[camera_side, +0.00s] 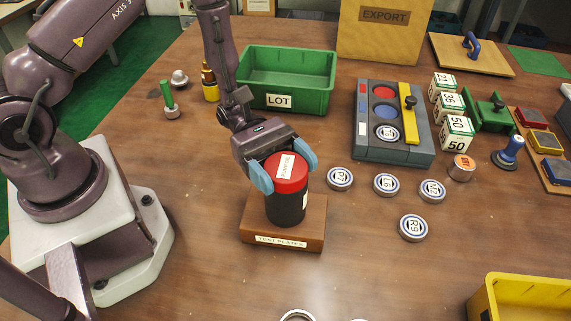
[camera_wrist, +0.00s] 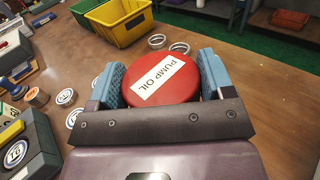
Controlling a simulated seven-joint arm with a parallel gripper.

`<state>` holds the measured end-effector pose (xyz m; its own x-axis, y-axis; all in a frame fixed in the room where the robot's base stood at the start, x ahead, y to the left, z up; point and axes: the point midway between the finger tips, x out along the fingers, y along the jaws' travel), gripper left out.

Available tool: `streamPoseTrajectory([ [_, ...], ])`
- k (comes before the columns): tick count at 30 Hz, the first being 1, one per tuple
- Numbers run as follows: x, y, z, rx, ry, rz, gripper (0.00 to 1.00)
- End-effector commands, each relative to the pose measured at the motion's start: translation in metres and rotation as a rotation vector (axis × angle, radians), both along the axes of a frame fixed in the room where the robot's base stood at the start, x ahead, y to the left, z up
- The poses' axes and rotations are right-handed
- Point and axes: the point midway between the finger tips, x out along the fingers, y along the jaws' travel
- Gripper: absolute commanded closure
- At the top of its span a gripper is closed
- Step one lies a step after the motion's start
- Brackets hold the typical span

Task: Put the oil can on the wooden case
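The oil can (camera_side: 285,204) is a black cylinder with a red lid labelled PUMP OIL. It is upright over the low wooden case (camera_side: 255,218) labelled TEST PLATES, and its base looks to be on the case top. I cannot tell for sure whether it bears on it. My gripper (camera_side: 286,171) is shut on the can at the lid, with one blue finger against each side. In the wrist view the red lid (camera_wrist: 160,80) sits between the two fingers and hides the can body and the case.
A green LOT bin (camera_side: 300,78) and an upright EXPORT case (camera_side: 384,30) stand behind. Several bearing rings (camera_side: 340,179) lie to the right, near a grey tray (camera_side: 394,152). A yellow bin (camera_side: 520,300) is at front right. The table in front of the case is mostly clear.

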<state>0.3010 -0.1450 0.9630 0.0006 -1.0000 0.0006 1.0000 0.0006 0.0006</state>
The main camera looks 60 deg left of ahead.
Motion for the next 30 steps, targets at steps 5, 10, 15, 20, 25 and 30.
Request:
streamPoseTrajectory([
  [5,0.000,0.000,0.000,0.001,0.000,0.000,0.01],
  [10,0.000,0.000,0.000,0.001,-0.001,0.000,0.01],
  [15,0.001,0.007,0.003,0.002,-0.002,0.004,0.01],
  [20,0.001,0.037,0.003,0.002,-0.001,0.007,0.01],
  [25,0.001,0.075,0.002,0.001,0.000,0.006,0.01],
  [30,0.001,0.104,0.002,0.001,0.000,0.004,0.01],
])
